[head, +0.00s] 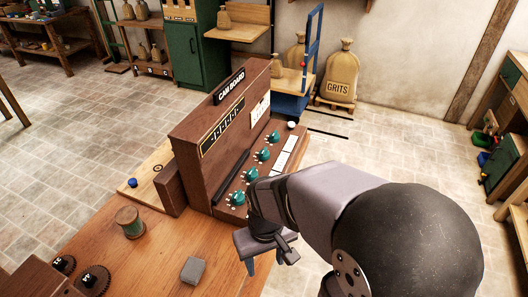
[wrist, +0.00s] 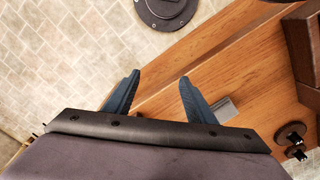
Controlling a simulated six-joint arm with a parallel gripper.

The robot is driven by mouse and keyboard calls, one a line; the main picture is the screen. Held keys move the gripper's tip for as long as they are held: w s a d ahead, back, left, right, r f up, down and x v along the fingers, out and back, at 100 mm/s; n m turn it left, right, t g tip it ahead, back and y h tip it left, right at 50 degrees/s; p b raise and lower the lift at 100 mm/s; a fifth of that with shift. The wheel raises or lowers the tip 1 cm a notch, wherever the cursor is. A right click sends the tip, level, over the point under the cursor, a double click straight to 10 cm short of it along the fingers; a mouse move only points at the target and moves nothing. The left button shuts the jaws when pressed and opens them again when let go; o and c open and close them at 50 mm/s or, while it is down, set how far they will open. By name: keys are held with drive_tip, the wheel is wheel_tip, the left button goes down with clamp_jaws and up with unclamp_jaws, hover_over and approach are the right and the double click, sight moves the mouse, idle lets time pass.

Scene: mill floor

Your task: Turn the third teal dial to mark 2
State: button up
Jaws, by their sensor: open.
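The cam board (head: 205,140) is a brown wooden console with a row of several teal dials on its sloped face. From near to far, they are the nearest dial (head: 237,199), the second (head: 250,174), the third (head: 262,154) and the farthest (head: 272,138). Small pale marks ring them, too small to read, so I cannot tell their settings. My gripper (head: 264,262) is open and empty, fingers down, at the table's right edge, nearer than the dials and apart from them. In the wrist view, my gripper (wrist: 155,86) shows two spread blue fingers; no dial is in that view.
The wooden table (head: 165,255) carries a thread spool (head: 130,223), a grey block (head: 194,270) and dark gears (head: 92,280). The block also shows in the wrist view (wrist: 224,109). A blue cart (head: 290,103) and a grits sack (head: 340,77) stand behind the board.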

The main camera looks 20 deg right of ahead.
sight(264, 152)
drive_tip(key=w+d+r+b, duration=0.1)
drive_tip(key=w, duration=0.5)
drive_tip(key=w+d+m+t, duration=0.1)
drive_tip(key=w+d, duration=0.1)
drive_tip(key=w, duration=0.4)
drive_tip(key=w+d+r+m+t+b, duration=0.1)
drive_tip(key=w, duration=0.5)
drive_tip(key=shift+w+d+r+h+b, duration=0.1)
drive_tip(key=shift+d+r+h+b, duration=0.2)
drive_tip(key=shift+d+r, duration=0.1)
drive_tip(key=w+d+r+m+t+b, duration=0.1)
drive_tip(key=w+d, duration=0.3)
drive_tip(key=w, duration=0.4)
drive_tip(key=w+d+r+m+t+h+b, duration=0.1)
drive_tip(key=w+d, duration=0.4)
drive_tip(key=w, duration=0.3)
drive_tip(key=shift+w+d+r+m, duration=0.3)
drive_tip(key=shift+w+r, duration=0.05)
drive_tip(key=shift+f, duration=0.1)
drive_tip(key=shift+p+x, duration=0.65)
drive_tip(key=shift+x, duration=2.85)
drive_tip(key=c, duration=1)
